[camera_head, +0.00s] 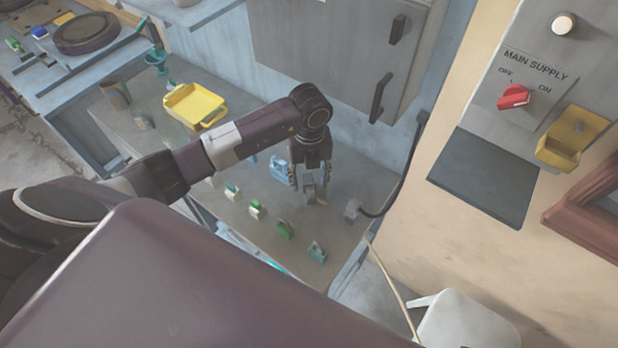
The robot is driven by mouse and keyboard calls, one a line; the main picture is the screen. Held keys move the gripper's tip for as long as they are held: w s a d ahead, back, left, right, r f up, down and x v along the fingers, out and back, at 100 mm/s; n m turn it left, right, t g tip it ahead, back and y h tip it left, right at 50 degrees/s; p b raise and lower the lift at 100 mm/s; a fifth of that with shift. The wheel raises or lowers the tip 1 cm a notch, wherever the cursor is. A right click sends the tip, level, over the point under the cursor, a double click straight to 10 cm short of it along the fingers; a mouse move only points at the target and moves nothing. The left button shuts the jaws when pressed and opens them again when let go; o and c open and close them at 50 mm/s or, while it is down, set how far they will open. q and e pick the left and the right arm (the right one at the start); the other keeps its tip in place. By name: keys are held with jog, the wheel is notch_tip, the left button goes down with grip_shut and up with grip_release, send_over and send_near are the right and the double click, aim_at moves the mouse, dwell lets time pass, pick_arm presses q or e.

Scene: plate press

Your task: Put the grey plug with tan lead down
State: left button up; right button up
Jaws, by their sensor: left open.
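My left gripper (308,188) points down over the right part of the grey bench. Its fingers are open around a small grey block (309,191), which looks like the grey plug and appears to rest on the bench. A short tan stub, possibly the start of its lead, shows at the block's lower right. I cannot tell whether the fingers touch the block. Another grey block (352,209) with a thick black cable stands to the right. My right gripper is not in view.
Several small green-and-grey blocks (284,229) line the bench's (235,237) front. A yellow tray (196,105) sits at the bench's far left. A blue item (279,168) lies behind the gripper. A tan cord or stick (392,287) runs past the bench's right end toward a white stool (465,322).

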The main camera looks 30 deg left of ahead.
pick_arm(q)
jog(key=shift+s+f, duration=0.1)
jog(key=shift+f, duration=0.35)
grip_shut()
